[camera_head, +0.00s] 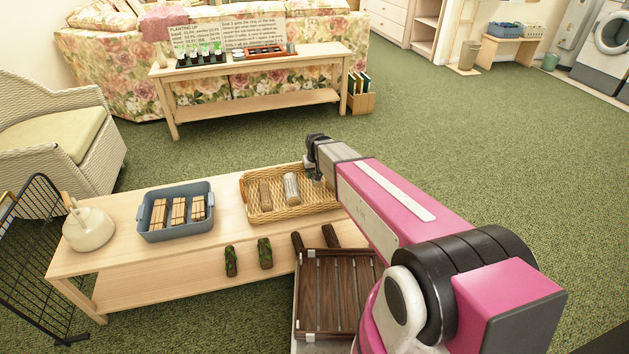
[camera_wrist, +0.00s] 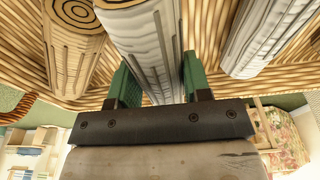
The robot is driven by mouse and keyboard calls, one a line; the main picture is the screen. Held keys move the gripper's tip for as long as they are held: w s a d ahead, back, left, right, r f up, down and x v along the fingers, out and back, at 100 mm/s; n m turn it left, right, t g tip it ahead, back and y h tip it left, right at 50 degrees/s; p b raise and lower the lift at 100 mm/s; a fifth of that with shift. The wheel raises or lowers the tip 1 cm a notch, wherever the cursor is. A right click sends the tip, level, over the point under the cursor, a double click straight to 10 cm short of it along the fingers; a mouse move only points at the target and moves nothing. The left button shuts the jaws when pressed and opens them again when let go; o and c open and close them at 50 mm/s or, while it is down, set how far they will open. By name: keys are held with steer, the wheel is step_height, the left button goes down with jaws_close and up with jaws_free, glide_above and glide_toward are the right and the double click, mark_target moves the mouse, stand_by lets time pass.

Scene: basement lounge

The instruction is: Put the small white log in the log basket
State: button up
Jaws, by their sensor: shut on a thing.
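The wicker log basket (camera_head: 280,214) sits at the right end of the low wooden table. It holds a brown log (camera_head: 265,194) and a white log (camera_head: 291,188). My gripper (camera_head: 314,172) is at the basket's far right side, low over it. In the wrist view my gripper's green fingers (camera_wrist: 157,85) are shut on a small white log (camera_wrist: 140,45). Wicker weave lies behind this log; I cannot tell whether it touches the basket floor. A brown log (camera_wrist: 72,40) shows to its left and another white log (camera_wrist: 268,38) to its right.
A blue crate (camera_head: 176,229) with wood bundles and a white pot (camera_head: 88,228) stand to the left on the table. Mossy and dark logs (camera_head: 247,258) lie near the front. A slatted dark tray (camera_head: 338,300) is close to my arm.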

steer(key=shift+f, duration=1.9)
steer(key=shift+f, duration=0.15)
steer(key=o, duration=1)
steer(key=r, duration=0.4)
steer(key=s+r, duration=0.1)
steer(key=r, duration=0.6)
steer(key=shift+s+d+r, duration=0.2)
steer(key=shift+s+r, duration=0.15)
steer(key=shift+s+d+r, duration=0.2)
steer(key=s+d+r+m+g, duration=0.1)
steer(key=s+d+m, duration=0.2)
steer(key=s+d, duration=1.5)
steer(key=shift+s+d+r+g, duration=0.3)
steer(key=shift+s+r+g, duration=0.1)
steer(key=shift+s, duration=0.3)
